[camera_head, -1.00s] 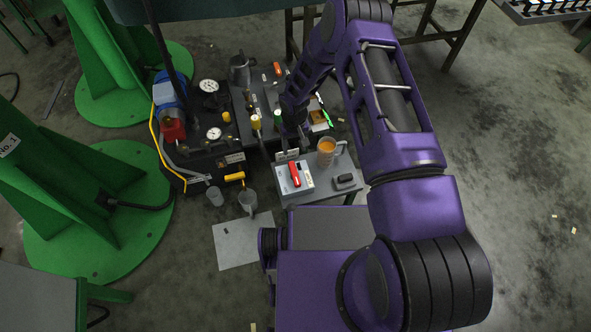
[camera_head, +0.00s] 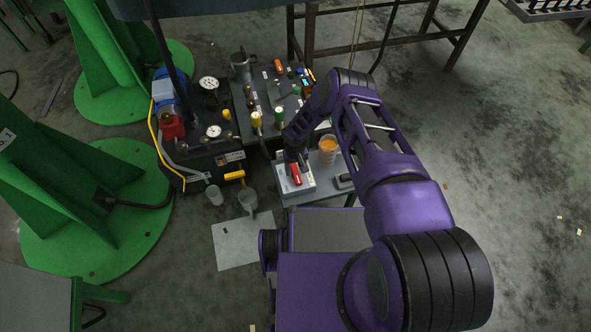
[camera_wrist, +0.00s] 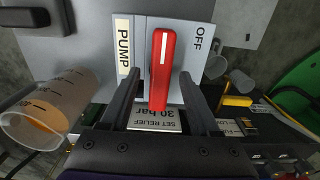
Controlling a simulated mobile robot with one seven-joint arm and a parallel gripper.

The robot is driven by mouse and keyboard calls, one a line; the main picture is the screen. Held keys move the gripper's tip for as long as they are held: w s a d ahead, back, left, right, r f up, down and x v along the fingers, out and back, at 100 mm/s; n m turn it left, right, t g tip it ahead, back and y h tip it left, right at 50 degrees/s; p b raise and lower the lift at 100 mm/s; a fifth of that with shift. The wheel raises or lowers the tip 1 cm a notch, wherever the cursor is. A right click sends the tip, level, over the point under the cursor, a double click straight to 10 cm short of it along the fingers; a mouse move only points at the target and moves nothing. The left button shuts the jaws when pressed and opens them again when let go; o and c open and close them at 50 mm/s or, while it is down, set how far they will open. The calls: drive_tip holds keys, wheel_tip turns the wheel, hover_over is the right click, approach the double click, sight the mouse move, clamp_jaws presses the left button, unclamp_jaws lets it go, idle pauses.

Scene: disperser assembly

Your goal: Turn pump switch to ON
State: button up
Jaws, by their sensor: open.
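The red pump switch (camera_wrist: 162,68) is a lever on a white plate (camera_wrist: 203,56) marked PUMP and OFF. In the wrist view the lever runs nearly straight up the picture, with its white stripe at the top and OFF to its right. No ON marking is readable. In the head view the switch (camera_head: 296,174) sits on top of a light grey box (camera_head: 308,187). My gripper (camera_wrist: 159,76) is open, with one dark finger on each side of the lever. I cannot tell whether either finger touches it. In the head view my gripper (camera_head: 293,160) is just behind the switch.
The pump unit with gauges (camera_head: 205,150) is at left. Grey cups (camera_head: 248,200) stand on the front left.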

clamp_jaws()
idle(0.3)
drive_tip(key=shift+f+m+b, duration=0.1)
drive_tip(key=shift+m+b, duration=0.2)
drive_tip(key=m+b, duration=0.1)
drive_tip(key=m, duration=0.1)
drive_tip(key=shift+m+b, duration=0.3)
drive_tip(key=shift+b, duration=0.1)
drive_tip(key=m+b, duration=0.1)
drive_tip(key=m, duration=0.3)
drive_tip(key=shift+m, duration=0.3)
drive_tip(key=m, duration=0.5)
drive_tip(key=shift+m, duration=2.5)
unclamp_jaws()
